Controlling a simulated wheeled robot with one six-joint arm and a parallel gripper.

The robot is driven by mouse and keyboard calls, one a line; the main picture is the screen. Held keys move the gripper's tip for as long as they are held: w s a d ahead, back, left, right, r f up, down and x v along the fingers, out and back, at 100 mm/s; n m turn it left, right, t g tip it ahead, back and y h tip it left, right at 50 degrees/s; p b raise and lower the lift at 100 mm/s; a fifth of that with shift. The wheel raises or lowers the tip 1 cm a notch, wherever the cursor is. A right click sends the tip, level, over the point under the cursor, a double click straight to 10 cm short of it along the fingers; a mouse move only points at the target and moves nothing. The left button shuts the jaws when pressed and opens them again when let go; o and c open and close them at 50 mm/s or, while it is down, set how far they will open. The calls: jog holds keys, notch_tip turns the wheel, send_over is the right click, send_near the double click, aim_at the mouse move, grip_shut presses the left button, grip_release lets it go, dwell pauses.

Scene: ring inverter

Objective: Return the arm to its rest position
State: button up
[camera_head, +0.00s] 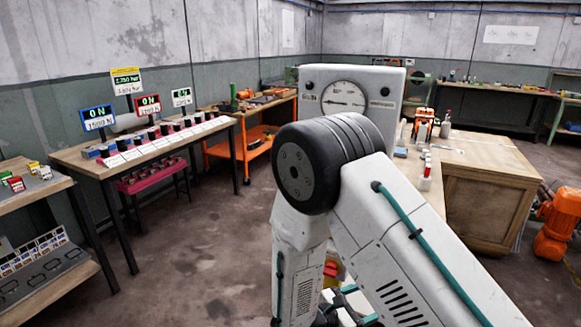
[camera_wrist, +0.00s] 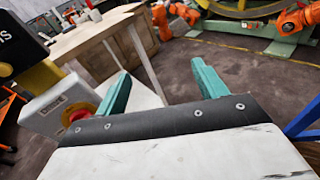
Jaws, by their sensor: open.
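My arm stands folded in the middle of the head view, its white links and dark joint in front of a white box with a dial (camera_head: 344,97). My gripper (camera_wrist: 160,88) shows in the wrist view as two teal fingers spread wide apart. Nothing is between the fingers, and they touch nothing. They point out over the brown floor. In the head view the gripper is mostly hidden behind the arm's links, with only bits of teal low in the picture.
A wooden workbench (camera_head: 490,170) stands right of the arm and also shows in the wrist view (camera_wrist: 95,45). An orange machine (camera_head: 556,222) is at the far right. A table with several small devices (camera_head: 92,166) and lit signs stands at left. The floor (camera_head: 190,255) between is clear.

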jog(key=s+d+r+m+g+y, duration=0.3)
jog(key=s+r+m+y, duration=0.4)
jog(key=s+r+m, duration=0.4)
jog(key=s+d+r+m+g+y, duration=0.3)
jog(key=s+d+r+m+y, duration=0.2)
jog(key=s+r+m, duration=0.6)
jog(key=s+r+y, duration=0.2)
jog(key=s+r, duration=0.1)
jog(key=r, duration=0.4)
jog(key=shift+r+y, duration=0.4)
